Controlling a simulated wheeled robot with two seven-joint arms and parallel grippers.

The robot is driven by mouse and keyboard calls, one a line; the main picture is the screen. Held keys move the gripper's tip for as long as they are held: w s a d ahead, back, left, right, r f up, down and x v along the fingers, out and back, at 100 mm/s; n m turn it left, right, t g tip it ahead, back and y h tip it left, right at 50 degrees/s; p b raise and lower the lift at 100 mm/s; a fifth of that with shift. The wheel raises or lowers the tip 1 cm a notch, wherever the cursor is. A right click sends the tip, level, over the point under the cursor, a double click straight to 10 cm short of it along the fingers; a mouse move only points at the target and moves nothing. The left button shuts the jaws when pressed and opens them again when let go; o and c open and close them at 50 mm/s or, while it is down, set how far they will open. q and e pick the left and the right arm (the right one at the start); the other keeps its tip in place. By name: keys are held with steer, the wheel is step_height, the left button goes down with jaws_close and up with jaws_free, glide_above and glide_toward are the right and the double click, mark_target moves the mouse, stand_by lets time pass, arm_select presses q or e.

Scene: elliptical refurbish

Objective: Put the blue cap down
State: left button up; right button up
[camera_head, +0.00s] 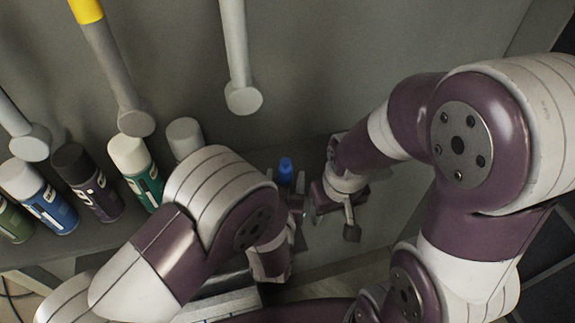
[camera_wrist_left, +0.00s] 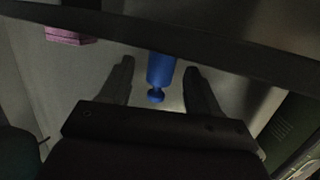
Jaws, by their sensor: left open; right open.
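The blue cap (camera_head: 285,168) is a small blue piece with a narrower knob at one end. In the head view it shows just beyond the grippers, near the grey wall. In the left wrist view the blue cap (camera_wrist_left: 161,70) lies between the two dark fingers of my left gripper (camera_wrist_left: 158,78), with a visible gap on each side. My left gripper (camera_head: 292,212) is open, and its fingers are partly hidden by its own wrist in the head view. My right gripper (camera_head: 333,208) is open just to the right of it, close to the left one, with nothing seen in it.
Several spray cans stand in a row at the left, including a green one (camera_head: 136,168), a dark one (camera_head: 88,182) and a blue one (camera_head: 43,198). Grey rods with round ends (camera_head: 242,98) stand out above them. A pink object (camera_wrist_left: 70,35) shows in the left wrist view.

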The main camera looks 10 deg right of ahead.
mark_target(285, 177)
arm_select(q)
steer(key=x, duration=0.3)
steer(key=shift+w+f, duration=0.1)
steer(key=c, duration=1)
